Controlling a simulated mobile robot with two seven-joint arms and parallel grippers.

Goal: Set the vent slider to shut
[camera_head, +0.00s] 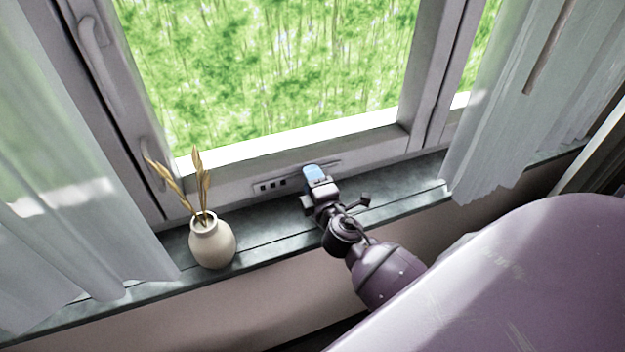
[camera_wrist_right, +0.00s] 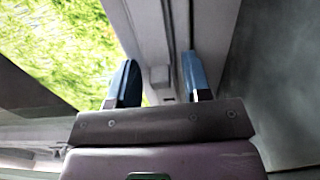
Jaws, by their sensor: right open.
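In the right wrist view, my right gripper (camera_wrist_right: 160,76) is open, with one blue finger on each side of the pale frame rail. A small pale block, possibly the slider knob (camera_wrist_right: 159,74), shows between the fingers; I cannot tell whether they touch it. My left gripper is not in view.
A cream vase (camera_head: 212,243) with dried stems stands on the dark stone sill (camera_head: 400,196), left of my gripper. Sheer curtains hang at the left (camera_head: 75,190) and right (camera_head: 515,100). Window handles (camera_head: 98,65) are on the left frame. The sill right of my arm is mostly clear.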

